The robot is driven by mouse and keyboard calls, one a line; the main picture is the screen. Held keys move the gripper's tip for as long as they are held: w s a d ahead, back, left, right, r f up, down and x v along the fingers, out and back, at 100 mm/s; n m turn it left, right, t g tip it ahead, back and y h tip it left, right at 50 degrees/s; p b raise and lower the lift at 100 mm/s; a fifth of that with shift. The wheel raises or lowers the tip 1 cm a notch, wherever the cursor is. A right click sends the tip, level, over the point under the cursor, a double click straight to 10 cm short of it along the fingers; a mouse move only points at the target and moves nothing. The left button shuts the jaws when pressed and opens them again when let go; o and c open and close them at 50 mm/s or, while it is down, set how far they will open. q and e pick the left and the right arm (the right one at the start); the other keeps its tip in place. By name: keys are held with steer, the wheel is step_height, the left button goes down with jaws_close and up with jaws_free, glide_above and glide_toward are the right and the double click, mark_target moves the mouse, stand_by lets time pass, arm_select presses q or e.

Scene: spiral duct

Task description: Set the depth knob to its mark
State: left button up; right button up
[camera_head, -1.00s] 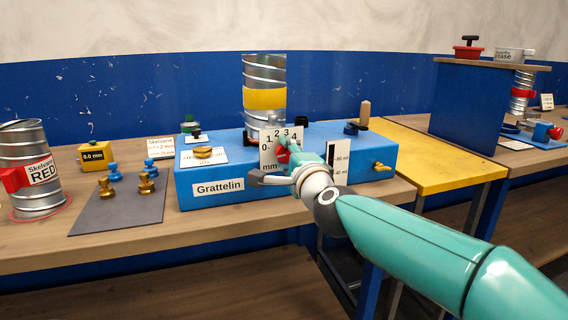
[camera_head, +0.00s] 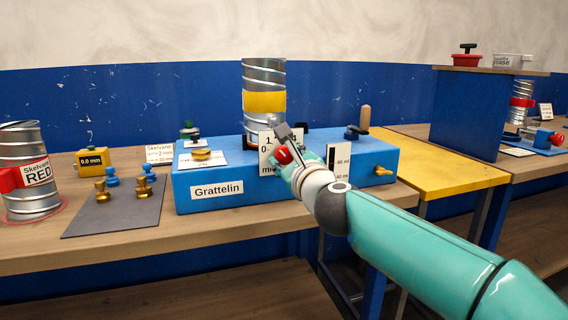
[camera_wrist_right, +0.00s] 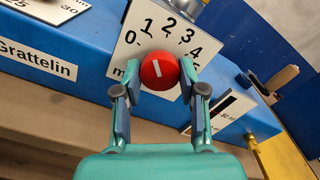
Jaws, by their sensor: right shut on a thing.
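My right gripper (camera_wrist_right: 160,74) is shut on the knob, one finger on each side. In the head view, the knob (camera_head: 283,155) shows at the front of the blue Grattelin machine (camera_head: 235,189), and my fingers and wrist cover part of the dial. I cannot make out a separate target mark. My left gripper is not in view.
A spiral duct (camera_head: 264,75) with a yellow band stands on the machine. A volume scale (camera_head: 338,160) and a brass tap (camera_head: 383,171) are right of the dial. A grey mat (camera_head: 115,213) with brass and blue knobs lies left. A yellow table (camera_head: 430,165) adjoins at right.

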steer(key=m, duration=0.2)
steer(key=f+m+b, duration=0.1)
steer(key=m, duration=0.2)
steer(key=shift+a, duration=0.2)
stand_by(0.3)
steer(key=o, duration=1.1)
steer(key=shift+r, duration=0.2)
steer(key=shift+o, duration=0.2)
steer(key=shift+d+r, duration=0.1)
steer(key=shift+s, duration=0.1)
